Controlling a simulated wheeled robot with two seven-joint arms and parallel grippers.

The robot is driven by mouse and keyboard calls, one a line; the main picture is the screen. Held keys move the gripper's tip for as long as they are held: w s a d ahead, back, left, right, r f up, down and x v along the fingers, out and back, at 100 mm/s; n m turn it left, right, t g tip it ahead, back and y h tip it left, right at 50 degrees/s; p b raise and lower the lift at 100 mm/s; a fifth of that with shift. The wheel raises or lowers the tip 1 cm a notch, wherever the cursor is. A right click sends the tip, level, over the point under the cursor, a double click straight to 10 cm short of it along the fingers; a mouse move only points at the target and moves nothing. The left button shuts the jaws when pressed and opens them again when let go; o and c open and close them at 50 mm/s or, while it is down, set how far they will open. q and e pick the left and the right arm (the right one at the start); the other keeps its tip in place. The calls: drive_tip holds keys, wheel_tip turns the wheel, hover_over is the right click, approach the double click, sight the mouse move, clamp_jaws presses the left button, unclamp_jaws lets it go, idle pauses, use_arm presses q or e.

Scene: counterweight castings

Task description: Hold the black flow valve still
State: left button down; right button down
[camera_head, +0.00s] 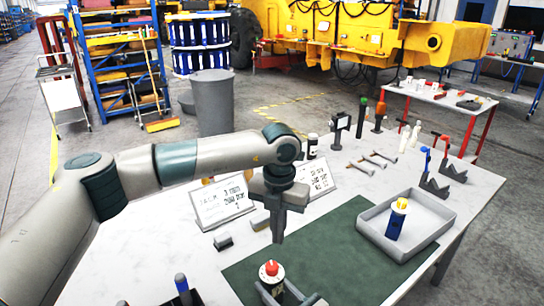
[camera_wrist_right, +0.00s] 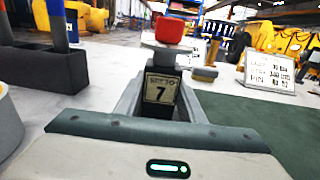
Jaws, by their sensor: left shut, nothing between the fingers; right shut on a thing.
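The black flow valve (camera_head: 269,287) stands upright at the bottom of the head view, with a red knob on top. In the right wrist view, the valve (camera_wrist_right: 160,88) shows a light label with a 7 and a red knob above a pale collar. My right gripper (camera_wrist_right: 158,105) is shut on the valve's body, one finger on each side. My left gripper (camera_head: 278,238) points straight down over the green mat, shut and empty. It is above and apart from the red knob in the head view. The valve's base is hidden.
A grey tray (camera_head: 446,215) at the right holds a blue bottle-like part (camera_head: 396,222) with a yellow top. Two white sign cards (camera_head: 222,203) stand behind my left gripper. A dark holder (camera_wrist_right: 45,75) stands left of the valve. The green mat (camera_head: 335,255) has bare room.

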idle(0.3)
drive_tip(key=c, duration=1.1)
unclamp_jaws()
drive_tip(key=v, duration=1.2)
